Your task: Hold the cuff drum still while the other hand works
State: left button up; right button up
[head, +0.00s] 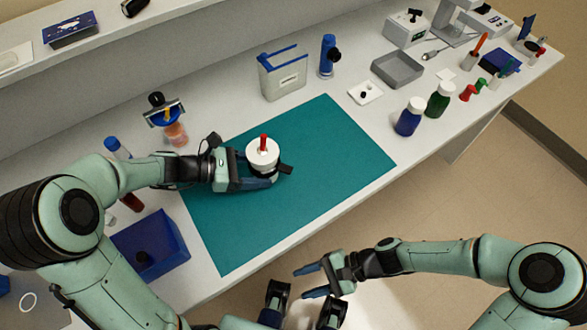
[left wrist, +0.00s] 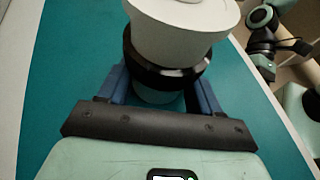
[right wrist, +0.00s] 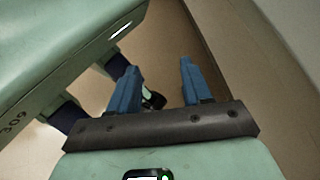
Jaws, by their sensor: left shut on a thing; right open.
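The cuff drum (head: 262,152) is a white round body with a red peg on top, standing on the teal mat (head: 330,150). In the left wrist view the drum (left wrist: 185,35) shows a wide white top above a black band. My left gripper (head: 262,180) is shut on the drum, with its blue fingers (left wrist: 160,95) on both sides at the black band. The drum's base is partly hidden by the gripper. My right gripper (head: 308,283) is open and empty, off the table's front edge. Its blue fingers (right wrist: 158,90) stand apart in the right wrist view.
A blue bin (head: 150,245) stands left of the mat. A white container with blue trim (head: 282,75), a grey tray (head: 397,68), a blue bottle (head: 410,117) and a green bottle (head: 439,100) stand behind and right. The mat's right part is clear.

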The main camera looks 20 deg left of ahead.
jog(key=w+a+r+g+y, duration=0.1)
jog(key=a+r+y, duration=0.1)
jog(key=r, duration=0.6)
jog(key=a+r+g+y, duration=0.1)
jog(key=a+r+y, duration=0.1)
jog(key=r, duration=0.5)
jog(key=w+d+m+t+y, duration=0.1)
jog(key=w+d+m+t, duration=0.1)
jog(key=w, duration=0.3)
jog(key=w+d+r+m+t+y, duration=0.1)
jog(key=w+d+m+t, duration=0.1)
jog(key=w+m+t, duration=0.2)
jog(key=w+d+m+t, duration=0.2)
jog(key=w+m+t, duration=0.1)
jog(key=w, duration=0.4)
jog(key=shift+w+d+r+m+y, duration=0.2)
jog(key=shift+w+m+y, duration=0.15)
jog(key=shift+m, duration=0.55)
jog(key=shift+w+a+t, duration=0.1)
jog(key=shift+w+t, duration=0.15)
jog(key=shift+t, duration=0.05)
jog(key=a, duration=0.7)
jog(key=w+a, duration=0.1)
jog(key=a, duration=0.3)
jog(key=shift+a, duration=0.25)
jog(key=shift+c, duration=0.3)
